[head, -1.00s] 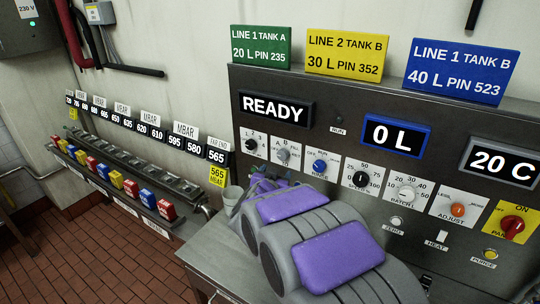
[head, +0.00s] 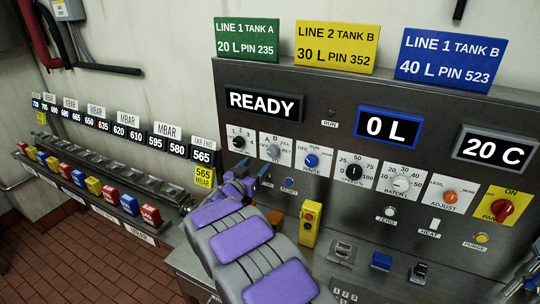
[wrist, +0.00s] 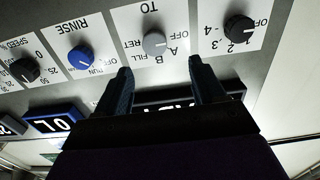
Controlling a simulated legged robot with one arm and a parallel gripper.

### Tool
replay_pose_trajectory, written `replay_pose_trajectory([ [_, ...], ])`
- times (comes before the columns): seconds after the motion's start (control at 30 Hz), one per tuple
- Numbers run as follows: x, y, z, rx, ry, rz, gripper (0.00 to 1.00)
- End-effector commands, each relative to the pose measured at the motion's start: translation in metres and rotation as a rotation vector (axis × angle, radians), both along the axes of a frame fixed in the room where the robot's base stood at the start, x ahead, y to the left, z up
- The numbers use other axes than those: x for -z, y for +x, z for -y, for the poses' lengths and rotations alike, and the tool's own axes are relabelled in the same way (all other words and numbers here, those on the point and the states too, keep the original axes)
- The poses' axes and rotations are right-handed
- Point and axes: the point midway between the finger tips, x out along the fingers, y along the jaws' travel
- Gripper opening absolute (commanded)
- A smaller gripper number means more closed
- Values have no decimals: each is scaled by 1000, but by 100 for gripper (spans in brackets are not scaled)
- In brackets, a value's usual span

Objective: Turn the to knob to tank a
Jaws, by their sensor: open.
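The TO knob is a grey round knob (head: 273,151) on a white plate marked A, B, FILL, RET and OFF, second from left in the panel's knob row. In the wrist view, where the lettering is upside down, the TO knob (wrist: 154,44) stands between my two fingers, past their tips. Its exact pointer setting is too small to tell. My gripper (wrist: 160,66) is open and empty, apart from the knob. In the head view my gripper (head: 252,172) is just below the left end of the knob row.
Close neighbours are the black numbered knob (wrist: 239,29) and the blue RINSE knob (wrist: 81,60). A READY display (head: 263,103) is above. A yellow button box (head: 310,222) juts out right of my arm. A valve rack (head: 95,180) runs along the left wall.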

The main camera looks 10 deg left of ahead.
Motion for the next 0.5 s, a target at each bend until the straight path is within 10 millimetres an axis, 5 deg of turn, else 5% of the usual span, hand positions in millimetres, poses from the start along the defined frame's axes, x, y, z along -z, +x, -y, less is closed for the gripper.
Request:
replay_pose_trajectory([
  [0.3,-3,57,39,5,16,0,69],
  [0.5,-2,80,42,5,10,1,69],
])
